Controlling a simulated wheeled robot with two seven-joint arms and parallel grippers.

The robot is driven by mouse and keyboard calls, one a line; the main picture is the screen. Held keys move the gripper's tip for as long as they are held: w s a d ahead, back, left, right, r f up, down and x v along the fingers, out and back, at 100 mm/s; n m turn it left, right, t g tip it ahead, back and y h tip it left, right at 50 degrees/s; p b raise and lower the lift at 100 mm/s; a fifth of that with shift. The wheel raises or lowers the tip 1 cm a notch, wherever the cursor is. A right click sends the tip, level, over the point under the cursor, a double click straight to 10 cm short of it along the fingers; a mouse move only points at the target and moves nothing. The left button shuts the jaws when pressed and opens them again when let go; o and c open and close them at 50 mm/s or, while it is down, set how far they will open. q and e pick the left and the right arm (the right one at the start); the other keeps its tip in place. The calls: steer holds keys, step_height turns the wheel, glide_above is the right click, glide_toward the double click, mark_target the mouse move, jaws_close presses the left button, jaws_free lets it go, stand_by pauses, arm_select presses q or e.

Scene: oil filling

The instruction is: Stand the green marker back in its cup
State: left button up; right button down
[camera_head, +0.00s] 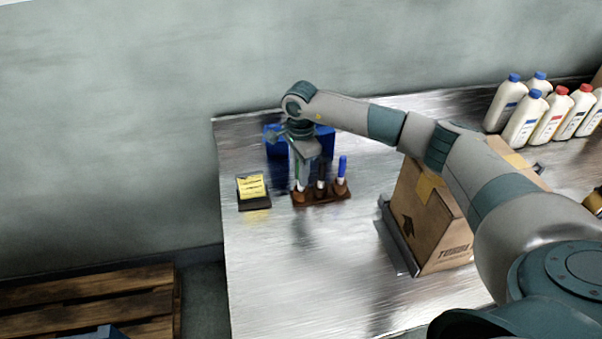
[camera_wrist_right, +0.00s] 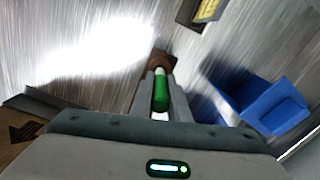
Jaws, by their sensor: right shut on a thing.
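A green marker (camera_wrist_right: 160,95) shows in the right wrist view, upright between the two fingers of my right gripper (camera_wrist_right: 160,88). The gripper is shut on it. Its pale lower end meets a brown cup (camera_wrist_right: 159,59); I cannot tell how deep it sits there. In the head view my right gripper (camera_head: 301,165) points down over the left part of the brown marker holder (camera_head: 322,198). A blue-capped marker (camera_head: 342,167) stands in the right cup of the holder. A dark marker (camera_head: 321,172) seems to stand in the middle cup. My left gripper is not in view.
A blue bin (camera_head: 275,147) stands just behind the holder. A yellow note pad (camera_head: 251,187) on a dark base lies to its left. A cardboard box (camera_head: 428,215) stands to the right, with several white bottles (camera_head: 522,122) farther off. The metal table (camera_head: 290,285) is clear in front.

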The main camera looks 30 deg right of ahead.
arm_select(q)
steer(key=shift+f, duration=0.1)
arm_select(e)
steer(key=shift+f, duration=0.1)
steer(key=c, duration=1.6)
jaws_free()
steer(key=shift+r+b, duration=0.35)
steer(key=shift+r, duration=0.35)
step_height(320, 180, up, 7)
steer(key=shift+w+r+b, duration=0.1)
steer(key=shift+r+b, duration=0.1)
steer(key=shift+b, duration=1.05)
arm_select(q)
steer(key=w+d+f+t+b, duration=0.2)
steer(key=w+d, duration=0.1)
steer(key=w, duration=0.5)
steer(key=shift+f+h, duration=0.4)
arm_select(e)
steer(key=shift+r, duration=4.3)
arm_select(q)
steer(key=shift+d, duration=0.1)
